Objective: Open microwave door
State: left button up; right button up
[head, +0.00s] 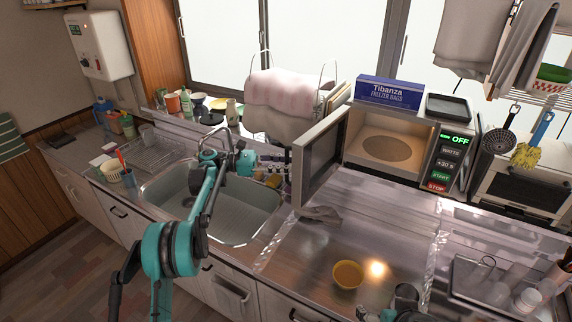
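The microwave (398,140) stands on the back of the counter, with its lit cavity and turntable visible. Its door (321,160) stands wide open, swung out toward the front on the left side of the cavity. The control panel (449,160) on the right reads OFF. My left gripper (277,168) is just left of the door's outer face, at about mid-height. Its fingers are small and dark against the clutter, so I cannot tell if they are open or touch the door. My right gripper (405,298) shows only partly at the bottom edge, low over the counter.
A yellow bowl (347,274) sits on the counter in front of the microwave. A freezer bag box (388,92) and a dark tray (448,107) lie on top of the microwave. The sink (228,224) is below my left arm. A dish rack (160,152) stands farther left.

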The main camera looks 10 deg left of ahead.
pick_arm(q)
jog(key=a, duration=1.2)
jog(key=shift+s, duration=0.45)
